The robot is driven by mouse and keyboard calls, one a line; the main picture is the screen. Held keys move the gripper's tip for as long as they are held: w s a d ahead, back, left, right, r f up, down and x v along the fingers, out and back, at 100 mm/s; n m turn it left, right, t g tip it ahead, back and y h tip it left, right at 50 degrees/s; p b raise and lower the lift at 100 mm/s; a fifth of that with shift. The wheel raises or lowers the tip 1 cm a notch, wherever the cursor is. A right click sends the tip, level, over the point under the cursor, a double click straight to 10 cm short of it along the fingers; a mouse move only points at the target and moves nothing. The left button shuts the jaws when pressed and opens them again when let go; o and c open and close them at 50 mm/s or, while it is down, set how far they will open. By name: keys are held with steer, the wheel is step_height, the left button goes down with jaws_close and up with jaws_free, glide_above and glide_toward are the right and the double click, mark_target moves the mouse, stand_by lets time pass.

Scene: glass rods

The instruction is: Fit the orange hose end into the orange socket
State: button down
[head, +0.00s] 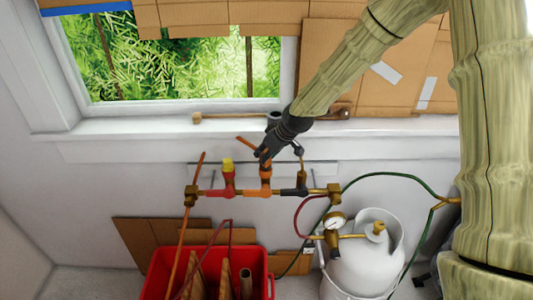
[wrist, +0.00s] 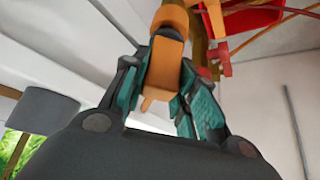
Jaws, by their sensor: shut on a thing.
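My gripper (head: 264,158) is above the brass pipe on the wall, over its orange section. In the wrist view its teal-padded fingers (wrist: 167,75) are shut on the orange hose end (wrist: 163,68), one finger on each side. A short orange piece (head: 246,141) sticks out to the left of the fingers in the head view. The orange socket (head: 265,178) stands up from the pipe directly below the fingertips. In the head view the hose end and socket look in line and close together. The fingers hide the join, so I cannot tell how far it is seated.
A red socket with a yellow top (head: 228,177) stands left of the orange one, and a black fitting (head: 294,192) lies to the right. A white gas cylinder (head: 362,262) with a gauge and a red crate (head: 160,268) are below. The window sill (head: 150,127) runs behind.

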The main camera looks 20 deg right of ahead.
steer(key=shift+f+b, duration=0.3)
steer(key=shift+f, duration=0.25)
steer(key=c, duration=1.4)
jaws_free()
steer(key=shift+p+v, duration=3.25)
steer(key=shift+v, duration=2.3)
steer(key=s+a+f+m+g+b, duration=0.15)
steer(key=s+f, duration=0.25)
steer(key=f, duration=0.5)
steer(key=s+a+f+b, duration=0.1)
steer(key=s+f+b, duration=0.1)
steer(key=s+f, duration=0.5)
steer(key=s+f+m+g+h+b, duration=0.1)
steer(key=s+f+b, duration=0.1)
steer(key=s+f, duration=0.8)
steer(key=s+f+m+g+h+b, duration=0.1)
steer(key=s+f+m+g+b, duration=0.1)
steer(key=s+f, duration=0.8)
steer(key=s+f+m+g+h+b, duration=0.1)
steer(key=s+f+b, duration=0.3)
steer(key=s+f, duration=0.6)
steer(key=shift+s+a+f+m, duration=0.1)
steer(key=shift+s+f+m, duration=0.1)
steer(key=shift+s, duration=0.25)
steer(key=shift+s+a+f+m, duration=0.1)
steer(key=shift+s+f, duration=0.05)
steer(key=shift+s, duration=0.3)
